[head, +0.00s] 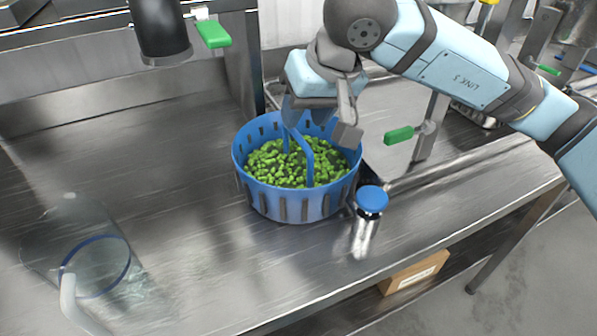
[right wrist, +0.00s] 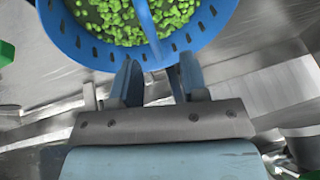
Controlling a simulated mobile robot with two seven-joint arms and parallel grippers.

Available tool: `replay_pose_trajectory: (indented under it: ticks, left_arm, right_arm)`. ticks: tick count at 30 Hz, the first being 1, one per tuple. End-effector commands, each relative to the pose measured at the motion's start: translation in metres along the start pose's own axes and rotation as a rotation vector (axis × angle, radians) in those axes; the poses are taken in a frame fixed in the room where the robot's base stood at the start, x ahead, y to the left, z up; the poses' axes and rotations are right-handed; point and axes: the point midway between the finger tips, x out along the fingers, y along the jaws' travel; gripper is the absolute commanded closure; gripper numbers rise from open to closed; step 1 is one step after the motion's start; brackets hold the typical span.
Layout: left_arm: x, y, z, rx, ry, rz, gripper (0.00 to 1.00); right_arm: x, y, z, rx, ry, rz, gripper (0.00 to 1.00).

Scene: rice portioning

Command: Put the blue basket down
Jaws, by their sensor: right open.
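The blue basket (head: 290,203) stands upright on the steel counter, full of small green pieces (head: 285,165). Its blue handle (head: 308,160) arches up over the pieces. My right gripper (head: 318,117) is above the basket at the top of the handle, and part of the handle is hidden behind it. In the right wrist view the gripper (right wrist: 157,70) has its two fingers apart, with the handle (right wrist: 148,35) running up between and beyond them. I cannot tell whether a finger touches the handle. The basket wall (right wrist: 82,50) also shows there. My left gripper is not in view.
A shiny cylinder with a blue cap (head: 371,200) stands close to the basket's right side. Green-handled taps (head: 213,33) (head: 399,135) flank the basket. A cardboard box (head: 414,272) lies below the counter.

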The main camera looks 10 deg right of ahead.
Motion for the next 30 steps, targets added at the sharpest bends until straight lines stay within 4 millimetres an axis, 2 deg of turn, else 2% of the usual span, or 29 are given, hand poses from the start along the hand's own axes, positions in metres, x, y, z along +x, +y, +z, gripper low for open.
replay_pose_trajectory:
  ticks: [8,16,21,30]
  left_arm:
    - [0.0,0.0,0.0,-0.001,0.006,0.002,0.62]
    - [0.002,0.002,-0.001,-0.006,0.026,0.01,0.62]
    - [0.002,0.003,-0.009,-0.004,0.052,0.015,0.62]
    - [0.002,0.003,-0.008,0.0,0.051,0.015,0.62]
  right_arm:
    - [0.019,0.002,0.001,0.0,-0.002,0.001,0.59]
    - [0.057,0.006,0.001,-0.001,-0.002,0.0,0.59]
    - [0.06,0.006,0.0,-0.001,0.001,0.0,0.59]
    - [0.061,0.007,0.001,-0.001,0.001,0.001,0.59]
